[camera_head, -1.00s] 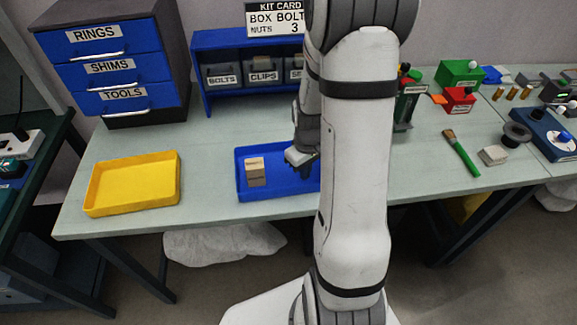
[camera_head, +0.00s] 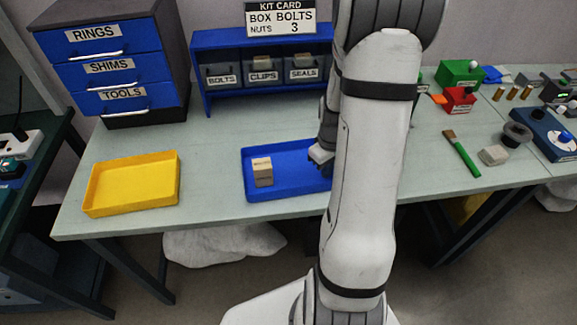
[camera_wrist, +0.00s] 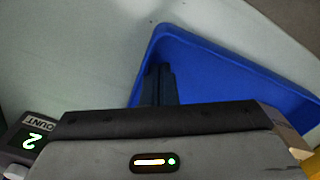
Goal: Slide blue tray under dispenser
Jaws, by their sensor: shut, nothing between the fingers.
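The blue tray (camera_head: 283,191) lies on the bench in the head view, with a small cardboard-coloured box (camera_head: 263,172) in its left part. My arm hides the tray's right end. My gripper (camera_head: 321,154) is shut and empty, low at the tray's right part. In the wrist view the shut fingertips (camera_wrist: 160,82) overlap the blue tray (camera_wrist: 225,75) just inside one wall. I cannot tell whether they touch it. A device with a count display reading 2 (camera_wrist: 32,140) shows at the wrist view's left edge; it may be the dispenser. My arm hides that area in the head view.
A yellow tray (camera_head: 132,184) stands at the left. Blue drawers (camera_head: 112,68) and a bin shelf (camera_head: 262,94) stand at the back. A brush (camera_head: 461,153), a red block (camera_head: 459,97) and a blue device (camera_head: 545,134) lie at the right. Bench between the two trays is clear.

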